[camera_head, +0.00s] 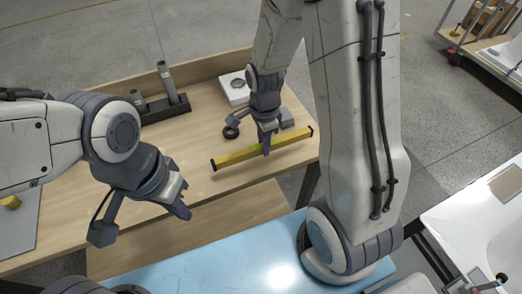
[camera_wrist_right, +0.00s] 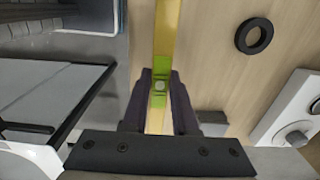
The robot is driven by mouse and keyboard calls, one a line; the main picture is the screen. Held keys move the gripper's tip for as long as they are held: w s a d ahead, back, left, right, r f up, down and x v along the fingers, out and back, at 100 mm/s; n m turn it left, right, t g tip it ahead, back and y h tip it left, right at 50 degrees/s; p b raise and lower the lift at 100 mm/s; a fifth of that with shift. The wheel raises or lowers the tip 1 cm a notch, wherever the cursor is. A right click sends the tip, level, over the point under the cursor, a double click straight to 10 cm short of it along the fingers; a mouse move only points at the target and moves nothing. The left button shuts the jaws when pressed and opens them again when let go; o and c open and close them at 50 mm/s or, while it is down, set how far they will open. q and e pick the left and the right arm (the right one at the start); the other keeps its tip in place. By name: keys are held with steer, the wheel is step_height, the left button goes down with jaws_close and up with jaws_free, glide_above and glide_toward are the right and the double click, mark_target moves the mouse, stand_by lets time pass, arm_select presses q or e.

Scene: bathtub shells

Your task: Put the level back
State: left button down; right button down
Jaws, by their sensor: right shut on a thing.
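The level is a long yellow bar with black ends (camera_head: 235,158). In the head view it lies over the wooden table, near the table's front edge. My right gripper (camera_head: 266,148) is shut on its middle. In the right wrist view the level (camera_wrist_right: 167,35) runs upright in the picture between the two dark fingers of my right gripper (camera_wrist_right: 160,88), with a green vial section at the grip. I cannot tell whether the level touches the table. My left gripper (camera_head: 183,203) is at the left, over the table's front part, away from the level; its finger gap is not clear.
A black ring (camera_head: 231,132) lies behind the level, and it also shows in the right wrist view (camera_wrist_right: 254,36). A white box with a round dial (camera_head: 235,90) stands at the back. A dark holder with grey cylinders (camera_head: 165,108) is at the back left. A blue surface (camera_head: 235,262) is in front.

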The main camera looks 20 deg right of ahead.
mark_target(261, 159)
steer(key=shift+w+a+f, duration=0.2)
steer(key=shift+w+f, duration=0.05)
steer(key=shift+w, duration=0.1)
steer(key=shift+f, duration=2.05)
steer(key=shift+f, duration=0.2)
steer(key=c, duration=0.7)
jaws_free()
steer(key=shift+r, duration=0.1)
